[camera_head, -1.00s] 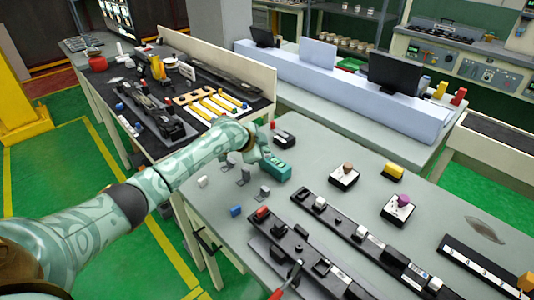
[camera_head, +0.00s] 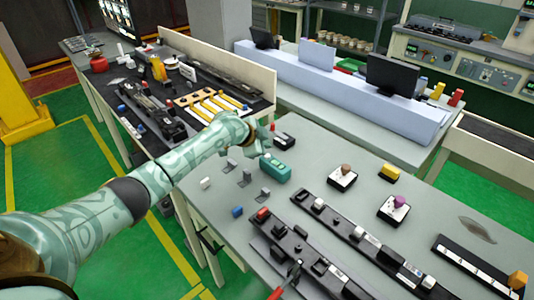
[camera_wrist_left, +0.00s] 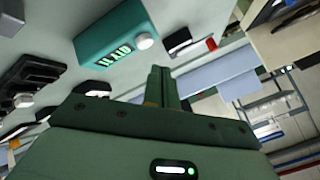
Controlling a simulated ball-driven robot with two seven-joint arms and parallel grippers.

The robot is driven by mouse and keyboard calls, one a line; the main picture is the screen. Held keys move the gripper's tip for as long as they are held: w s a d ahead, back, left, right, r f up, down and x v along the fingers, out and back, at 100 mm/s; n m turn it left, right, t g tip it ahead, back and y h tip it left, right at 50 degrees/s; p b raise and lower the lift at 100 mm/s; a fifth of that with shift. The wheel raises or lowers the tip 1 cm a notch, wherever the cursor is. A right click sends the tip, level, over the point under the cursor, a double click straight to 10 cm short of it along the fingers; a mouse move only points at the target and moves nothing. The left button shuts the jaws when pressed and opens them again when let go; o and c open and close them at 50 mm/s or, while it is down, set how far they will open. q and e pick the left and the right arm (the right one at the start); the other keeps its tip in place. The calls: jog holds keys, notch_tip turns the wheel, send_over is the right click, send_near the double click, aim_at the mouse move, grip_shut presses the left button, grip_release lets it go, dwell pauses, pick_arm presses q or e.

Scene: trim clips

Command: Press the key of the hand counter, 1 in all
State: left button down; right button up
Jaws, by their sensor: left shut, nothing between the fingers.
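The hand counter (camera_head: 275,167) is a teal box on the grey table, just below my left gripper in the head view. In the left wrist view the counter (camera_wrist_left: 112,38) shows at the upper left, with a round white key (camera_wrist_left: 144,40) at one corner and light characters on its face that I cannot read surely. My left gripper (camera_head: 266,138) is shut and empty, apart from the counter and beyond it in the picture. Its closed fingers (camera_wrist_left: 162,88) stand below and to the right of the key in the wrist view. My right gripper is not in view.
A black block with a red part (camera_head: 283,138) lies close to the left gripper. Small grey clips (camera_head: 246,177) lie left of the counter. Two white-based knobs (camera_head: 342,178) stand to its right, and long black rails (camera_head: 340,226) lie nearer. Bare table lies between.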

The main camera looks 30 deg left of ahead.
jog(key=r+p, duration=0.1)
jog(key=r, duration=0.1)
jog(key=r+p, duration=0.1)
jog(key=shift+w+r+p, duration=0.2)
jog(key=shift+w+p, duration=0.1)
jog(key=shift+p, duration=0.05)
dwell(0.6)
